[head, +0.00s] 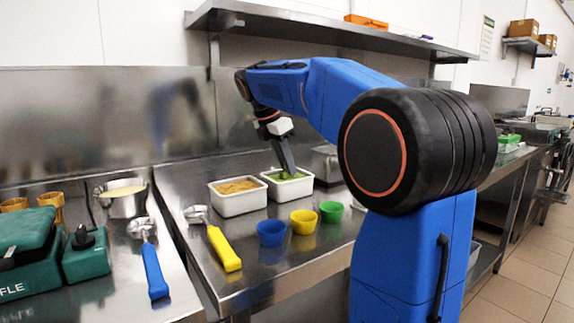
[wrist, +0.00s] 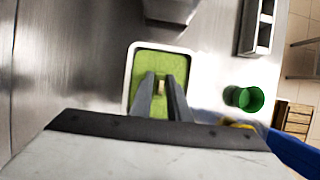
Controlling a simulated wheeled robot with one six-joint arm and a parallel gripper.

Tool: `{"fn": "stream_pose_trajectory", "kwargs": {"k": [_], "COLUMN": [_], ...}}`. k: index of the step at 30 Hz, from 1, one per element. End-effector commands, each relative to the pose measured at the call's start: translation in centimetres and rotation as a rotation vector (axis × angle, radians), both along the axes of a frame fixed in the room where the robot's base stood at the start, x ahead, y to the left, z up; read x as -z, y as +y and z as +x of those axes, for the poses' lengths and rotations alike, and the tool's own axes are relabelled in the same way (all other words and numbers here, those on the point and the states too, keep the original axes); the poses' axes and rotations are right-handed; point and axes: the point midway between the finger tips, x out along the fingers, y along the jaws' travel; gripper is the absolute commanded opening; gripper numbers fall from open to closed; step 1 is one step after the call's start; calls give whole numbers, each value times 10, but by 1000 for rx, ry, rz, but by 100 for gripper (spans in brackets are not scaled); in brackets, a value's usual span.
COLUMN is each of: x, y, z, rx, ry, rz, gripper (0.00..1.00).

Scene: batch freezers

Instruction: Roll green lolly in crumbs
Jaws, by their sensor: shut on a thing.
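My gripper (head: 290,170) reaches down into a white tub (head: 289,194) with green contents (head: 279,176). The wrist view shows the same tub (wrist: 129,72) with a flat green fill (wrist: 178,62) and my gripper's two dark fingers (wrist: 160,82) over it. A small pale piece, seemingly the lolly stick (wrist: 162,88), sits between the fingers, which are shut on it. The lolly's green body cannot be told apart from the green fill. A second white tub (head: 238,205) with tan crumbs (head: 237,186) stands just left of the green one.
Blue (head: 271,233), yellow (head: 304,222) and green (head: 331,212) cups stand in front of the tubs. A yellow-handled scoop (head: 223,248) lies to the left. A blue-handled scoop (head: 153,270) and a steel pot (head: 122,201) are farther left. A shelf (head: 330,30) overhangs the back.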

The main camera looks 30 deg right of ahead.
Motion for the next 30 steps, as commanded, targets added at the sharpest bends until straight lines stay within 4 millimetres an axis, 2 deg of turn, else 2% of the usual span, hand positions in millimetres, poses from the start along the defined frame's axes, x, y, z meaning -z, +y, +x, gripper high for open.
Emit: {"fn": "stream_pose_trajectory", "kwargs": {"k": [15, 30], "x": [0, 0], "y": [-16, 3], "z": [1, 0], "rx": [0, -2], "ry": [0, 1], "rz": [0, 0], "gripper": [0, 0]}}
